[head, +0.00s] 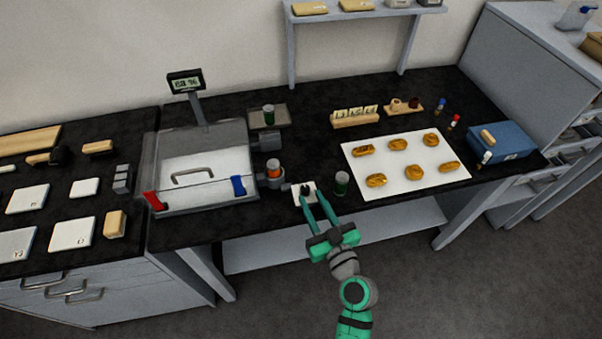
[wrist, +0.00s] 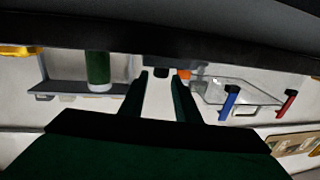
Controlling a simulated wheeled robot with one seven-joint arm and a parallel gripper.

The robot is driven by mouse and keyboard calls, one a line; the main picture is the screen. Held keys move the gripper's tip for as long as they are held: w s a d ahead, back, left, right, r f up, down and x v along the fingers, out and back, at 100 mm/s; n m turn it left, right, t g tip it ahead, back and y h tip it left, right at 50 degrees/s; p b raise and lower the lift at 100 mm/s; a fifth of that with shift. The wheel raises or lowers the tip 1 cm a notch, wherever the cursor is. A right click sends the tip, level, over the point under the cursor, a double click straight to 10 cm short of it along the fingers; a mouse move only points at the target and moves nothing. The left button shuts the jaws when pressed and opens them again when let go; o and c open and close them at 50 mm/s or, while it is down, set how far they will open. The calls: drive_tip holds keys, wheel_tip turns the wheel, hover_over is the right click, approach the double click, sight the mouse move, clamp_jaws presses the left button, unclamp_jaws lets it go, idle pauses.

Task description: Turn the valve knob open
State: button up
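A small dark knob (head: 305,190) sits on a pale square plate (head: 297,198) near the front edge of the black bench; I take it to be the valve knob. My gripper (head: 316,200) reaches in from the front, with its two green fingers apart and their tips at the plate, close to the knob. In the wrist view the open fingers (wrist: 160,78) have a clear gap between them. A dark block (wrist: 160,69) shows just beyond the tips, probably the knob. I cannot tell whether the fingers touch it.
A jar with green contents (head: 341,183) stands close right of my gripper. An orange-topped jar (head: 274,172) stands to the left, beside a clear-lidded box (head: 205,170) with a red handle (head: 153,201) and a blue handle (head: 238,186). A white sheet (head: 427,181) with several pastries lies right.

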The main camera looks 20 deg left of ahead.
drive_tip(key=x, duration=0.9)
drive_tip(key=shift+a, duration=0.15)
clamp_jaws()
